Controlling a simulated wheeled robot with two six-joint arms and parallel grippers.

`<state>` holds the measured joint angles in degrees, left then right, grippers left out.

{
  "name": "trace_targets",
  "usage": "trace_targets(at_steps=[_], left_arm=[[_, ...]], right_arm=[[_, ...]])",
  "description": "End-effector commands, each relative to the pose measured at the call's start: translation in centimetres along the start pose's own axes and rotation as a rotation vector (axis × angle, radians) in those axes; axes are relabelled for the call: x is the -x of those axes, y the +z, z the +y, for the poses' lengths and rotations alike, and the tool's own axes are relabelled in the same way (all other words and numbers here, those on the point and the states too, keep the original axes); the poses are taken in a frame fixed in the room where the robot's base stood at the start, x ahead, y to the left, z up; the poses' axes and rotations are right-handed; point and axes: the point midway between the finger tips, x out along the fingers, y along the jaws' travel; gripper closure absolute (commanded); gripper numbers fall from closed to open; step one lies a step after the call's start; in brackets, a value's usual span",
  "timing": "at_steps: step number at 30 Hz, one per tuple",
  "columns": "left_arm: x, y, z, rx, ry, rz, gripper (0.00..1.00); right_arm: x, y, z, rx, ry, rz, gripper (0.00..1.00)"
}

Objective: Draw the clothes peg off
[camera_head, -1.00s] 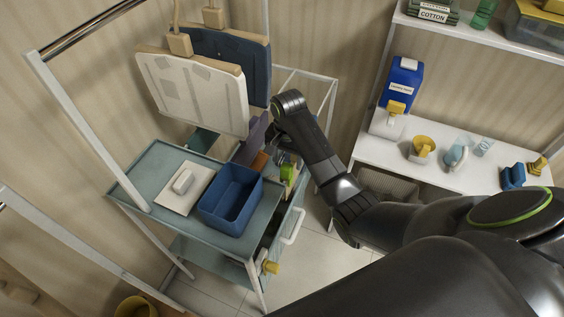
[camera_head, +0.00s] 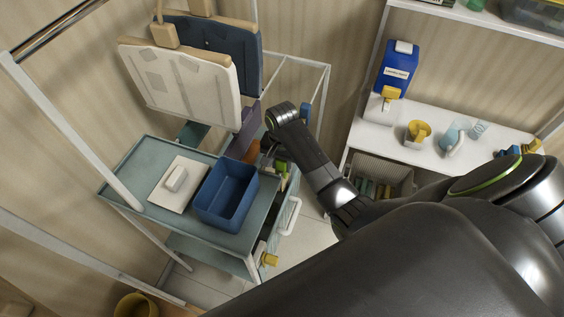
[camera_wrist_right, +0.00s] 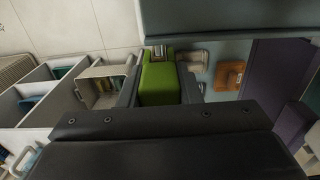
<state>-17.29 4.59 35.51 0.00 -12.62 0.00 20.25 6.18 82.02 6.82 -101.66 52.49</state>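A green block-like thing (camera_head: 282,168), which I take for the clothes peg, is at the cart's right edge beside the blue bin. In the right wrist view the green thing (camera_wrist_right: 159,82) lies between my fingers, with a small silvery part at its far end. My right gripper (camera_head: 271,155) is at it from above; in the wrist view its dark fingers (camera_wrist_right: 160,90) flank it closely on both sides. I cannot tell whether they press on it. The fingers and wrist hide part of the green thing in the head view. My left gripper is not in view.
The teal cart (camera_head: 150,158) bears a blue bin (camera_head: 225,207) and a white pad (camera_head: 167,195). White (camera_head: 165,85) and navy (camera_head: 247,60) padded pieces hang above it. An orange thing (camera_wrist_right: 228,76) is near my fingers. A white shelf (camera_head: 395,150) stands at right.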

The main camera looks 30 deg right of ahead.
Motion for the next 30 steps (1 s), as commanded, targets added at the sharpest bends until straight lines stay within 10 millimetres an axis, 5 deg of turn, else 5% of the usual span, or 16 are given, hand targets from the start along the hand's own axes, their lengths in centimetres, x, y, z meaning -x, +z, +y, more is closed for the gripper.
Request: trace_targets(at_steps=[4, 30], left_arm=[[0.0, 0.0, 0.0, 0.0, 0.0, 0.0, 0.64], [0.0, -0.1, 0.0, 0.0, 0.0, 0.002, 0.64]], right_arm=[[0.0, 0.0, 0.0, 0.0, 0.0, 0.0, 0.91], [4.6, -0.1, 0.0, 0.0, -0.001, 0.001, 0.91]])
